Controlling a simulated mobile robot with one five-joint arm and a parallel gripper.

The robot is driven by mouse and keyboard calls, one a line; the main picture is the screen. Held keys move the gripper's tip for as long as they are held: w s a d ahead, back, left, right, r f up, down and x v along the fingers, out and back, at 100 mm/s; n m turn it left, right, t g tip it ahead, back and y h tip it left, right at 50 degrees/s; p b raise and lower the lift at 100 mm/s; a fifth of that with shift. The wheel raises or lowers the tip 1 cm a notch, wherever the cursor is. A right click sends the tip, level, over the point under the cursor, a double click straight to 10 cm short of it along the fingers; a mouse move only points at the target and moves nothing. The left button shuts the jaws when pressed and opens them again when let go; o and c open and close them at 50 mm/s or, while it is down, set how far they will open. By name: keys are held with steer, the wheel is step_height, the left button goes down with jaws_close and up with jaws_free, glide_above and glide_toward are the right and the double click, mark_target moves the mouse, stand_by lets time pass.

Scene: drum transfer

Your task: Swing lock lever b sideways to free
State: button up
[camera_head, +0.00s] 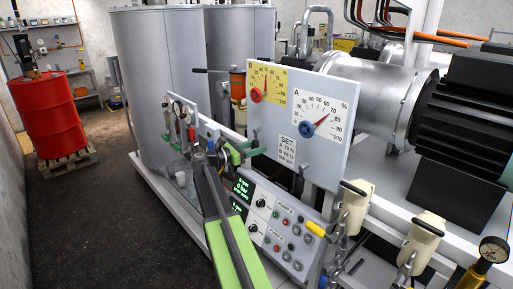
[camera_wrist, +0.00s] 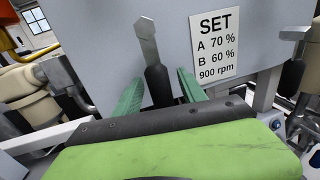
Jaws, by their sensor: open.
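My gripper (camera_head: 244,149) is in front of the lower part of the grey dial panel. In the wrist view its two green fingers (camera_wrist: 160,76) are apart. A lever (camera_wrist: 157,82) with a black grip and flat metal upper end stands nearly upright between them, with visible space on both sides. A second lever with a black grip (camera_wrist: 292,75) and metal top is at the right, past the SET label; a lever (camera_head: 306,178) also shows below the panel in the head view. No letter is readable on either lever, so I cannot tell which is b.
The panel (camera_head: 338,165) carries a yellow dial (camera_head: 270,84), a white dial A (camera_head: 322,117) and the SET label (camera_head: 288,150). Below is a control console (camera_head: 275,222). A red drum (camera_head: 42,115) stands on a pallet at left, beside open floor.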

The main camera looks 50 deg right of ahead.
jaws_close()
stand_by(1.3)
steer(key=shift+d, duration=0.1)
steer(key=shift+s+d, duration=0.1)
